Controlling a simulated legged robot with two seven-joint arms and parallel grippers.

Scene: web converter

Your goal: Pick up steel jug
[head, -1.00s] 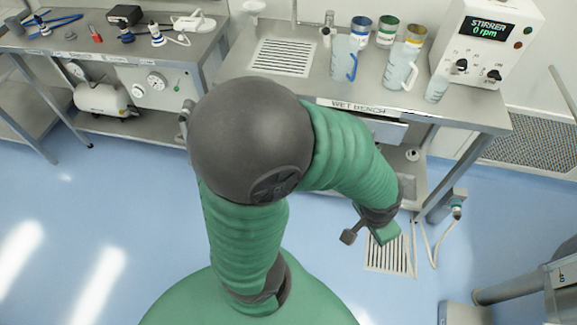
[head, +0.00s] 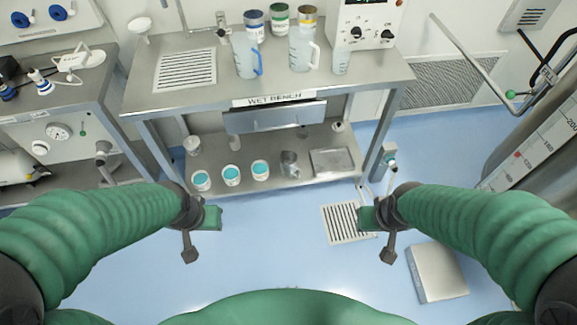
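A small grey metal jug (head: 290,163), which looks like the steel jug, stands on the lower shelf of the wet bench, right of the white tubs. My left gripper (head: 203,222) is in front of the bench on the left, apart from the jug. My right gripper (head: 376,222) is in front of the bench on the right, also apart from it. Nothing shows held in either. Whether their fingers are open or shut is not clear from above.
The wet bench (head: 190,98) has jugs and tins on top and a drawer (head: 275,117) above the shelf. Several white tubs with turquoise contents (head: 231,175) and a metal tray (head: 333,162) flank the jug. A pale box (head: 437,273) lies on the floor at right.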

